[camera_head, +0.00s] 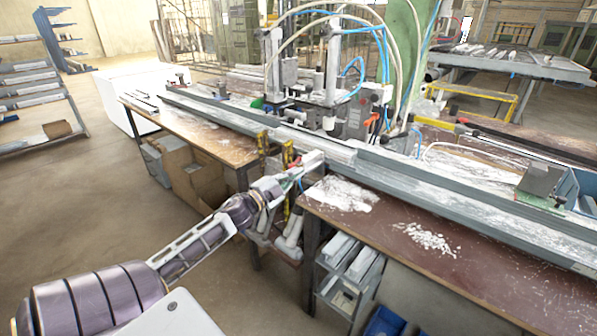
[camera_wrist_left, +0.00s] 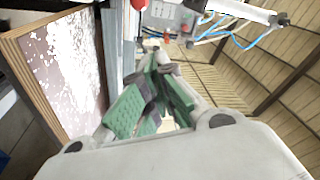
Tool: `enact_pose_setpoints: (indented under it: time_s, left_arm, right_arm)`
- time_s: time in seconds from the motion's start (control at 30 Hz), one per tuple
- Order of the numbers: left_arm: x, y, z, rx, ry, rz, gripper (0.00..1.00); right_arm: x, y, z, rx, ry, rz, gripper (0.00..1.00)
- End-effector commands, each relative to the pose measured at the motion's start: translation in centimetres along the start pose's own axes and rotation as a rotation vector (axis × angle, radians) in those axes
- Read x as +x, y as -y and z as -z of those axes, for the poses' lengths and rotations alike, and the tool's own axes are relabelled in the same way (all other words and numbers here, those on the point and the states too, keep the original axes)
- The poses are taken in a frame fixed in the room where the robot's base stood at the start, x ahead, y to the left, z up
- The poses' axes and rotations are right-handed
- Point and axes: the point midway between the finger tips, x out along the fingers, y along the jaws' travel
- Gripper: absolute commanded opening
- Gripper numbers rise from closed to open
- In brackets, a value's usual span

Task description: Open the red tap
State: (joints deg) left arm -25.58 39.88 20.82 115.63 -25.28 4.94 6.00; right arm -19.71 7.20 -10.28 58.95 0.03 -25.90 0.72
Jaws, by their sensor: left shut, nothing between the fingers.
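A small orange-red handle (camera_head: 373,118), which looks like the red tap, is on the front of the clamp machine, beside the grey control box. A red rounded part (camera_wrist_left: 138,4) shows at the top edge of the left wrist view; I cannot tell if it is the same piece. My left gripper (camera_head: 295,172) is at the bench's front edge, below and left of the handle and apart from it. In the wrist view its green-padded fingers (camera_wrist_left: 156,60) come together at the tips with nothing between them. My right gripper is out of view.
A long grey profile rail (camera_head: 455,208) runs across the brown bench (camera_head: 440,270), which has white shavings on it. Yellow-black posts (camera_head: 263,145) stand near my left gripper. Blue and white hoses loop around the machine. Open floor (camera_head: 110,190) lies to the left.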

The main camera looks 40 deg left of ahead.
Motion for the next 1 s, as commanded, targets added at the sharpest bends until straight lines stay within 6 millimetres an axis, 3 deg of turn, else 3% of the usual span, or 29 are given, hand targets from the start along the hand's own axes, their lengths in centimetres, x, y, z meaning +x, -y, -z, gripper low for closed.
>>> enact_pose_setpoints:
  time_s: [0.6, 1.0]
  left_arm:
    - [-4.7, 0.0, 0.0, -0.001, 0.001, 0.000, 0.00]
    - [-5.2, 0.0, 0.0, 0.000, 0.000, 0.000, 0.00]
  right_arm:
    - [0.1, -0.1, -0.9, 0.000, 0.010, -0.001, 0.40]
    - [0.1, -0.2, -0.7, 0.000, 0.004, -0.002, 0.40]
